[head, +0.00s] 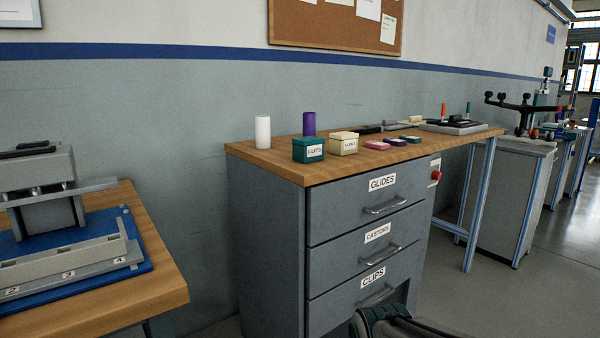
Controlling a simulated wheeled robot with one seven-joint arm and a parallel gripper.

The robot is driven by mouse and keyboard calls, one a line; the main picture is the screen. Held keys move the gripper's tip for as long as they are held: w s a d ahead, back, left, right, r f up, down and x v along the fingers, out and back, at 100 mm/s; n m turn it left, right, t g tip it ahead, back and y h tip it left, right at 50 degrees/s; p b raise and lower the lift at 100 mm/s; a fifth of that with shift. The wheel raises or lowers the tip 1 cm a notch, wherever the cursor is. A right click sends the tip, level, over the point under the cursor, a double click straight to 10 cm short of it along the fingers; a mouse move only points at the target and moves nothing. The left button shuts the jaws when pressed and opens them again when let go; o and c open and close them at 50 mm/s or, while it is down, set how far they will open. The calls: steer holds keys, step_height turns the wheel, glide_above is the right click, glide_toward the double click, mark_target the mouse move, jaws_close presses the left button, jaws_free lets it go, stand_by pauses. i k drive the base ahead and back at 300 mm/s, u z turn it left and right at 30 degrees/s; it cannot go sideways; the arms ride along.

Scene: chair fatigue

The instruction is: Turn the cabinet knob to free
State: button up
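The grey cabinet (265,240) stands against the wall. It has three shut drawers labelled GLIDES, CASTORS and CLIPS, each with a bar handle. A small red knob (436,175) sticks out at the cabinet's right side, beside a white label plate (435,164). The writing on the plate is too small to read, so the knob's setting cannot be told. A dark part of my arm shows at the bottom edge, in front of the lowest drawer and well below the knob. My gripper's fingers are not in view.
The wooden top (262,158) carries a teal CLIPS box (308,150), a cream box (343,144), white and purple cylinders and small parts. A bench (150,297) with a blue fixture stands at left. Open floor lies to the right, before a grey workstation (508,195).

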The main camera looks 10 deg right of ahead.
mark_target(437, 175)
steer(key=k, duration=1.25)
steer(key=z, duration=1.1)
steer(key=i, duration=1.05)
steer(key=u, duration=0.45)
steer(key=i, duration=0.5)
steer(key=u, duration=0.65)
